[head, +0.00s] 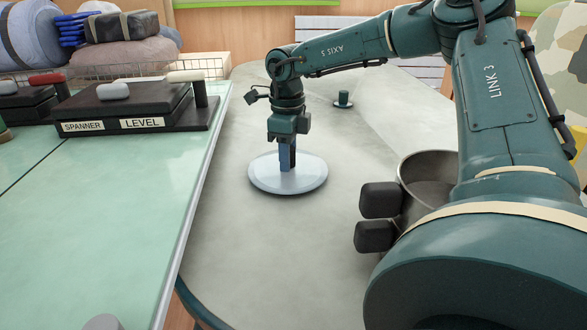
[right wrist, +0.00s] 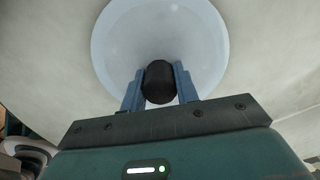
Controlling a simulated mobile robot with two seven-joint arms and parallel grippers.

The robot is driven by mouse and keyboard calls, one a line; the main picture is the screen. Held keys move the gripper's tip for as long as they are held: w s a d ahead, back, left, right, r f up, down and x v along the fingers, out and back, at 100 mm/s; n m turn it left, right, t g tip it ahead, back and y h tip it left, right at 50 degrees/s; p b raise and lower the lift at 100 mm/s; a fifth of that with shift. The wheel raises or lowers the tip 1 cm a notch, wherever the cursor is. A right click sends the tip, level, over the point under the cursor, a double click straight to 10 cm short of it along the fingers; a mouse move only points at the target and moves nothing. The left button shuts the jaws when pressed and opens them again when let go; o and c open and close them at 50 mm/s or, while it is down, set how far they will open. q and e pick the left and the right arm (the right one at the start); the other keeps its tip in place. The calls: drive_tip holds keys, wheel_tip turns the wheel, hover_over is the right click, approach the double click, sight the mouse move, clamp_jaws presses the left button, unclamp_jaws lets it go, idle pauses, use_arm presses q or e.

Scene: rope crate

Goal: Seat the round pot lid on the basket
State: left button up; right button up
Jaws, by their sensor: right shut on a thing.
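The round pot lid (head: 262,181) is a pale, glassy disc with a dark knob (right wrist: 159,82), over the middle of the grey table. My right gripper (head: 288,160) points down at its centre. In the right wrist view its blue fingers (right wrist: 159,88) are shut on the knob from both sides. I cannot tell whether the lid touches the table. A grey metal pot (head: 420,163) stands at the right, partly hidden by my arm. My left gripper is not in view.
A small dark green knobbed piece (head: 343,100) is at the back of the grey table (head: 240,250). A green-topped bench (head: 90,210) with dark labelled boxes (head: 135,105) lies to the left. Two black blocks (head: 378,218) are beside the pot. The table's front middle is clear.

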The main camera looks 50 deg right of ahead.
drive_tip(key=shift+r, duration=0.2)
drive_tip(key=shift+r+p, duration=0.6)
drive_tip(key=shift+r, duration=0.2)
drive_tip(key=shift+r, duration=0.15)
drive_tip(key=shift+r+p, duration=1.8)
drive_tip(key=shift+r, duration=0.6)
